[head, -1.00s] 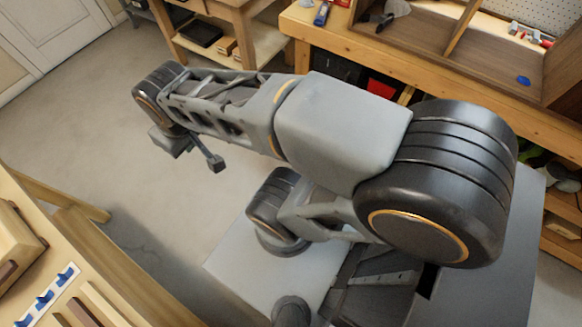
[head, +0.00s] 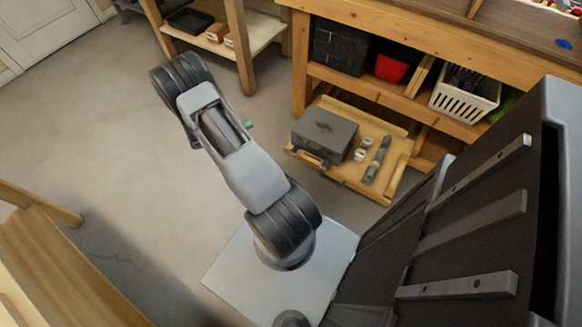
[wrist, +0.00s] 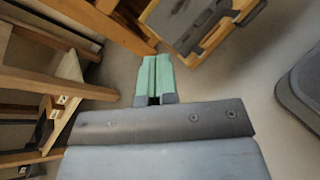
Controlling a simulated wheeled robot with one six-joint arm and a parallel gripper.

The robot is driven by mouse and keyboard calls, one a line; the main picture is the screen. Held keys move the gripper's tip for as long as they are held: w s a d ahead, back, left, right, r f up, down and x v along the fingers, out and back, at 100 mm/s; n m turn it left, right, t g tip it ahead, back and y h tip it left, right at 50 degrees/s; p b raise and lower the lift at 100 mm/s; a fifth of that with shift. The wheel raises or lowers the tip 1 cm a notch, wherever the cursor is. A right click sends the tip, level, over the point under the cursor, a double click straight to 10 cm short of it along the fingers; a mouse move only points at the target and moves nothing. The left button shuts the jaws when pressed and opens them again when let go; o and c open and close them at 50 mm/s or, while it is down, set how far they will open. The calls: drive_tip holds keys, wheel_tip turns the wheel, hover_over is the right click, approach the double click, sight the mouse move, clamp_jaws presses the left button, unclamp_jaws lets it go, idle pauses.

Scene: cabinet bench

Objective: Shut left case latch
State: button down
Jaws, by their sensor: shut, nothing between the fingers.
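A grey case (head: 325,132) with its lid down sits on a low wooden pull-out board (head: 340,183) under the bench. Its front side, with a dark handle and latch area (head: 318,157), faces the open floor. The latches are too small to tell apart or to read as open or shut. The case also shows at the top of the wrist view (wrist: 190,22), partly cut off. My gripper (wrist: 154,78) has green fingers pressed together, with nothing between them. In the head view only a green tip shows beside my arm, left of the case and apart from it.
Small white round items (head: 362,150) and a dark tool (head: 377,160) lie right of the case. The bench shelf above holds a black box (head: 340,45), a red bin (head: 391,68) and a white basket (head: 465,98). Open floor lies left of the board.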

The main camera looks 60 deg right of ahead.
sight(296, 150)
drive_tip(key=s+f+n+t+h+b, duration=0.1)
drive_tip(key=s+f+n+t+b, duration=0.1)
drive_tip(key=f, duration=1)
drive_tip(key=s+d+f+n+t+h+b, duration=0.1)
drive_tip(key=s+f+n+b, duration=0.3)
drive_tip(key=f, duration=0.9)
drive_tip(key=s+d+f+n+t+h+b, duration=0.1)
drive_tip(key=s+f+n+t+b, duration=0.2)
drive_tip(key=f, duration=1)
drive_tip(key=shift+n+h+b, duration=0.3)
drive_tip(key=shift+n+b, duration=0.05)
drive_tip(key=shift+n, duration=0.25)
drive_tip(key=shift+s+d, duration=0.1)
drive_tip(key=shift+d, duration=0.05)
drive_tip(key=d+b, duration=0.3)
drive_tip(key=d, duration=1)
drive_tip(key=shift+r+b, duration=0.35)
drive_tip(key=shift+r, duration=0.05)
